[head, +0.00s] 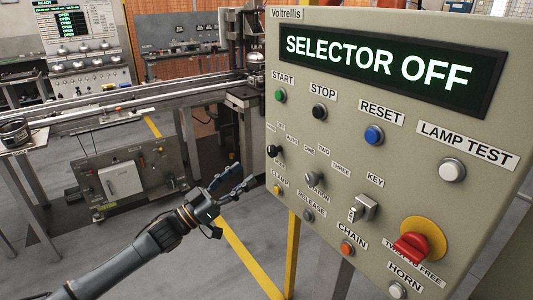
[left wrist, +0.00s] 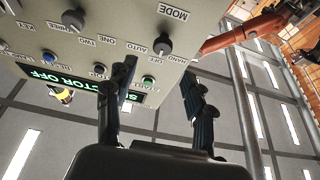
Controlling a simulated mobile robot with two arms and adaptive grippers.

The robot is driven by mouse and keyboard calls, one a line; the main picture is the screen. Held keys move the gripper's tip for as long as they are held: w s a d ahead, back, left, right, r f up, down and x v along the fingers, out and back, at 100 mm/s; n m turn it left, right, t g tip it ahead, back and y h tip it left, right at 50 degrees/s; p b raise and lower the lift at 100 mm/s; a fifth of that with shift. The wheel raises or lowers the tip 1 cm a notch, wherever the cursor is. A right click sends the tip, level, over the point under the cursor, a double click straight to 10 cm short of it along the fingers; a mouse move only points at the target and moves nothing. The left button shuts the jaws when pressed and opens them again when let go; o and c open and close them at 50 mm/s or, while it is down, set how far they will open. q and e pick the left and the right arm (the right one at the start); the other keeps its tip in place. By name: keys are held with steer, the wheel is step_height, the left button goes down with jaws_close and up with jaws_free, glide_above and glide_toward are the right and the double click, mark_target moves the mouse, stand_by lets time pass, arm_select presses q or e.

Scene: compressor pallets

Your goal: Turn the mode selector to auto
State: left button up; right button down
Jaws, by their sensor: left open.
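The mode selector (head: 274,151) is a small black knob at the left edge of the beige control panel (head: 385,135), with HAND, OFF and AUTO labels around it. The panel's display (head: 380,62) reads SELECTOR OFF. In the left wrist view the panel appears upside down, and the mode selector (left wrist: 162,46) shows beyond the fingertips, under its MODE label. My left gripper (head: 240,180) is open and empty, left of the panel and a little below the selector. It also shows in the left wrist view (left wrist: 158,80), fingers spread and apart from the knob. My right gripper is out of view.
Close by on the panel are the green START button (head: 280,96), the station knob (head: 309,177), the key switch (head: 364,208) and a red twist-release button (head: 410,246). A yellow post (head: 291,255) stands below the panel. A conveyor (head: 130,97) runs behind at left.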

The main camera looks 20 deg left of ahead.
mark_target(270, 153)
arm_select(q)
steer(key=p+x, duration=0.1)
steer(key=x, duration=0.7)
steer(key=shift+w, duration=0.2)
steer(key=shift+w+d, duration=0.2)
steer(key=shift+w, duration=0.1)
steer(key=shift+w+d+r, duration=0.1)
steer(key=shift+w+d, duration=0.05)
steer(key=shift+w, duration=0.1)
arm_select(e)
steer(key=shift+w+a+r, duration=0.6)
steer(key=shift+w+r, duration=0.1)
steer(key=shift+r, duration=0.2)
arm_select(q)
steer(key=shift+c, duration=0.4)
jaws_close()
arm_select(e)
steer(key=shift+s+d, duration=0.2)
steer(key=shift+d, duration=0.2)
